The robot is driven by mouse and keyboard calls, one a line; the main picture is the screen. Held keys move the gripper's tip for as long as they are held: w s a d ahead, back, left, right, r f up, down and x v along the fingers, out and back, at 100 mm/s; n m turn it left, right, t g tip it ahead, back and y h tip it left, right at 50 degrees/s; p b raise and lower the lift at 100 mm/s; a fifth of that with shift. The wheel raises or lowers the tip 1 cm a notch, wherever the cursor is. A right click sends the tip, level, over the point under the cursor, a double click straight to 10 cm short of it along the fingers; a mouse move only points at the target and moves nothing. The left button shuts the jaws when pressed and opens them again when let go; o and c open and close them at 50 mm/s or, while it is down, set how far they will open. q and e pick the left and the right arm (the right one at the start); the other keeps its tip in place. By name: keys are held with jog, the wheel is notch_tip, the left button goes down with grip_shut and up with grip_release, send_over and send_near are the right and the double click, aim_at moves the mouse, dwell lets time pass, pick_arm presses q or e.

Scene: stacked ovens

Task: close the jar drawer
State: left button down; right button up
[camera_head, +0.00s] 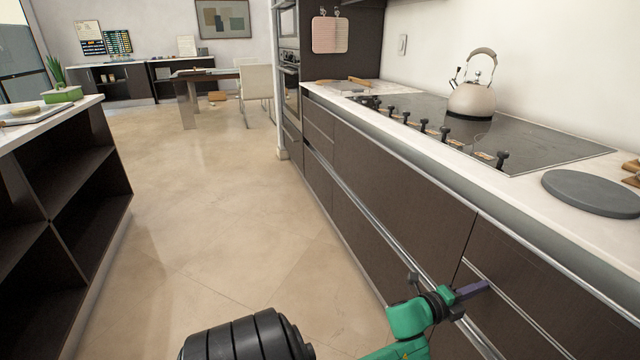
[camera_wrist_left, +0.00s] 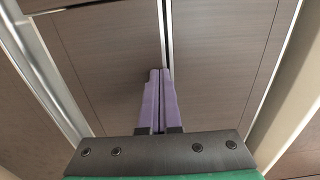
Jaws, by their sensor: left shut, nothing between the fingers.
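The long row of dark brown drawer fronts (camera_head: 390,185) runs under the counter on the right. No jars show, so I cannot tell which front is the jar drawer's. The fronts near my gripper look about flush, with a narrow seam between two panels. My left gripper (camera_head: 487,286) is at the lower fronts near this seam, its purple fingers pointing at the panels. In the left wrist view its fingers (camera_wrist_left: 160,72) are shut together and empty, in front of the seam between two brown panels (camera_wrist_left: 215,60). Whether they touch the panel I cannot tell. My right gripper is out of view.
A kettle (camera_head: 472,98) stands on the black cooktop (camera_head: 540,140), with a round grey board (camera_head: 592,193) nearer on the counter. An open-shelved island (camera_head: 85,170) stands at the left. The tiled floor (camera_head: 220,190) between is clear.

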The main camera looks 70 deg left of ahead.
pick_arm(q)
jog(key=shift+w+r, duration=0.15)
jog(key=shift+r, duration=0.2)
